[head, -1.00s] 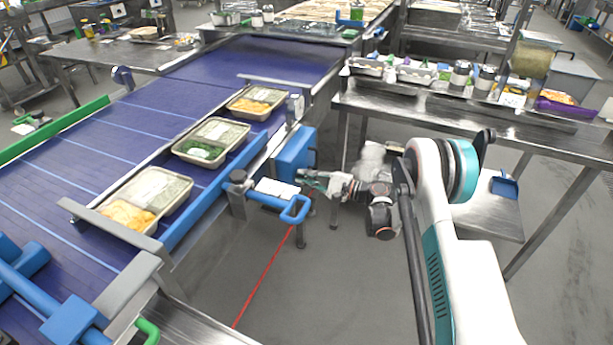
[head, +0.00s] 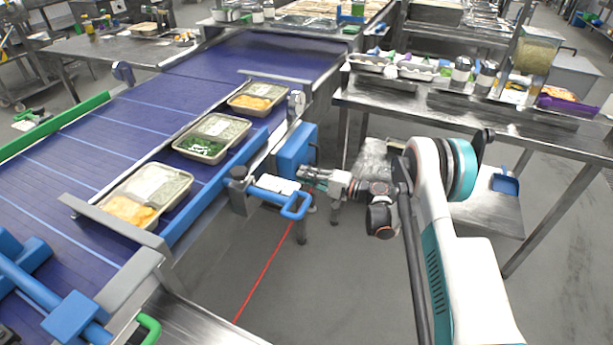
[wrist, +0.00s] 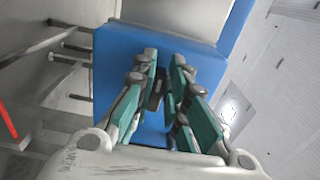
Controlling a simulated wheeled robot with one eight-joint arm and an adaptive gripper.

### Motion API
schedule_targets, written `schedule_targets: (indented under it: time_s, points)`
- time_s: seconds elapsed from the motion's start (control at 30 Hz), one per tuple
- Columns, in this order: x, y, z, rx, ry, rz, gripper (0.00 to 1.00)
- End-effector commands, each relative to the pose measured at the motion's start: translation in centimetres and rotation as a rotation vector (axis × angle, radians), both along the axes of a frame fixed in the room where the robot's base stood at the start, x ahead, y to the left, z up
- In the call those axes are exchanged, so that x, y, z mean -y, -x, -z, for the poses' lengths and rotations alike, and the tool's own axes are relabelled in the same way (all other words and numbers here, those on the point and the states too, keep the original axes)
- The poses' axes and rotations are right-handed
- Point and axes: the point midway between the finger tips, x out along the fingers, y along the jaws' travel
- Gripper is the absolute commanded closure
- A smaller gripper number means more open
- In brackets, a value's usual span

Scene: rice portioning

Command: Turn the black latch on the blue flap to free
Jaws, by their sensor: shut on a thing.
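The blue flap (head: 297,148) is on the side of the conveyor frame, and its flat blue face fills the middle of the wrist view (wrist: 112,72). The black latch (wrist: 157,94) shows as a small dark piece between my fingers in the wrist view; it is largely hidden. My gripper (wrist: 164,68) has its teal-padded fingers on either side of the latch, shut on it. In the head view, my gripper (head: 304,175) reaches the flap from the right, and the latch cannot be made out there. The latch's exact angle is hard to tell.
A blue handle (head: 295,207) sticks out from the conveyor just below my gripper. Several food trays (head: 212,138) sit on the blue belt (head: 90,150). A steel table (head: 470,110) with containers stands to the right. The floor below my arm is open.

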Motion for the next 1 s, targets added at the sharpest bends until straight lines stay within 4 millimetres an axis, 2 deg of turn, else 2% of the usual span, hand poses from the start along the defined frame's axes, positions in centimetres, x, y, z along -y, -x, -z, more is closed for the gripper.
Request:
schedule_targets:
  time_s: [0.37, 0.4, 0.47, 0.5, 0.83, 1.0]
  points:
    - [0.0, 0.1, 0.2, 0.005, 0.005, -0.002, 1.0]
    - [0.0, 0.1, 0.2, 0.005, 0.005, -0.002, 0.82]
    - [0.0, 0.1, 0.2, 0.005, 0.005, -0.002, 0.69]
    - [0.0, 0.1, 0.2, 0.004, 0.004, -0.002, 0.67]
    - [0.2, 0.1, 0.1, 0.003, 0.002, 0.0, 0.67]
    - [1.9, 0.6, 0.1, 0.003, 0.002, 0.003, 0.67]
